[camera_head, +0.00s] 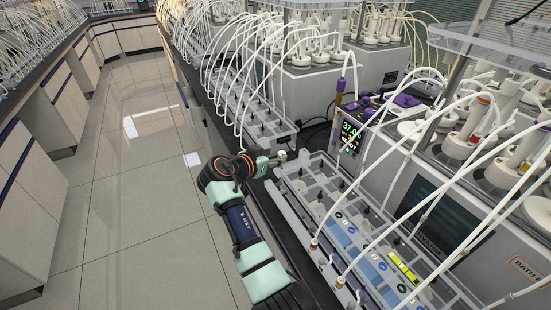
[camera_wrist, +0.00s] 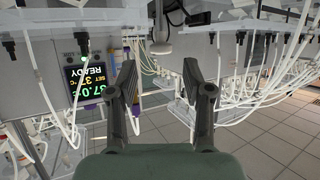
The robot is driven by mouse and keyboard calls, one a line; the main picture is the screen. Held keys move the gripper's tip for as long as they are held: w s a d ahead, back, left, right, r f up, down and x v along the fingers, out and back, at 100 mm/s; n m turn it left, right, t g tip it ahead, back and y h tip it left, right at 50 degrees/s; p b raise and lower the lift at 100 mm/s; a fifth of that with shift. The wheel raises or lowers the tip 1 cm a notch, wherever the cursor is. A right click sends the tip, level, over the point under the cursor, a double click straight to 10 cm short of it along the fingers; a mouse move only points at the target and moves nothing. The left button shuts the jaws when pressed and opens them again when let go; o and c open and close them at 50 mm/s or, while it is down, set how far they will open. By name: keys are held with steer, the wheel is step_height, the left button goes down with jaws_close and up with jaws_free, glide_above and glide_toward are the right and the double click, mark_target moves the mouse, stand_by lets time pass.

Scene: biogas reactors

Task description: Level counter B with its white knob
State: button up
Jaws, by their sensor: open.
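The near counter (camera_head: 292,188) is a clear, tray-like unit with blue and white round parts, beside the bench edge in the head view. No letter B is legible on it. A yellow-green bar, seemingly a level vial (camera_head: 403,267), lies on it. A small whitish round knob (camera_head: 281,155) is at its far-left corner, just by my gripper (camera_head: 272,161). In the wrist view a pale round knob (camera_wrist: 161,47) sits beyond and between the fingertips of my gripper (camera_wrist: 159,75). The fingers are apart with nothing between them, and the knob looks clear of them.
A second counter (camera_head: 255,125) stands farther along the bench. Many white tubes (camera_head: 470,165) arch over the counters. A display reading READY (camera_head: 350,138) stands behind. The tiled aisle (camera_head: 130,190) at left is clear.

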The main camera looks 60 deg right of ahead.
mark_target(283, 152)
steer(key=b+x, duration=0.1)
steer(key=x, duration=0.3)
steer(key=shift+a, duration=0.1)
steer(key=shift+w, duration=0.1)
jaws_close()
steer(key=shift+r+p, duration=0.1)
steer(key=shift+p, duration=0.65)
